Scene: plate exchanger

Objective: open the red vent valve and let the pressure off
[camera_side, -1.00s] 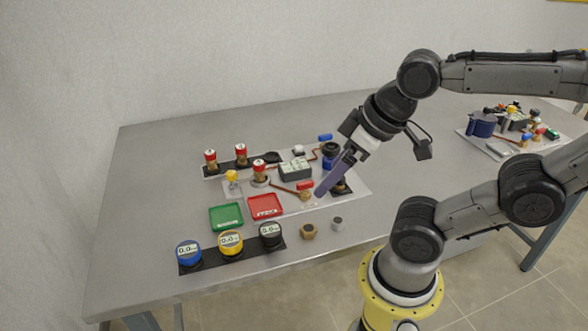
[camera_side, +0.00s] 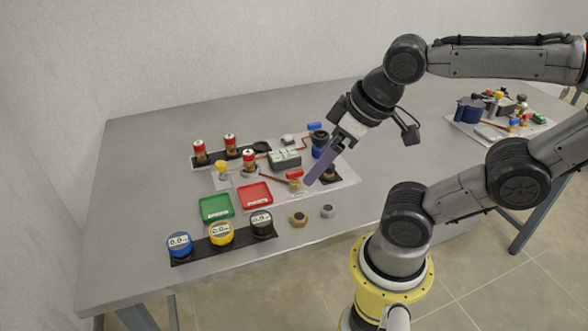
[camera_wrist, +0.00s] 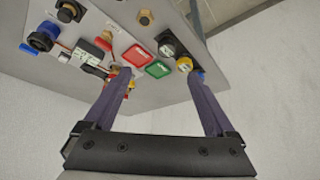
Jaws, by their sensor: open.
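A red handle (camera_side: 294,174) sits on a brass fitting (camera_side: 295,184) near the front of the grey plate, at the end of a copper-coloured pipe. It looks like the red vent valve. In the wrist view, a small red part (camera_wrist: 108,36) beside the grey box may be the same handle. My gripper (camera_side: 309,182) has long purple fingers and slants down, its tips just right of the red handle in the side view. I cannot tell its height above the plate. In the wrist view its fingers (camera_wrist: 157,78) are wide apart with nothing between them.
Several red-capped brass fittings (camera_side: 248,157) stand further left. A red tray (camera_side: 254,194) and a green tray (camera_side: 215,207) lie in front. Blue, yellow and black gauges (camera_side: 221,234) line the front edge.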

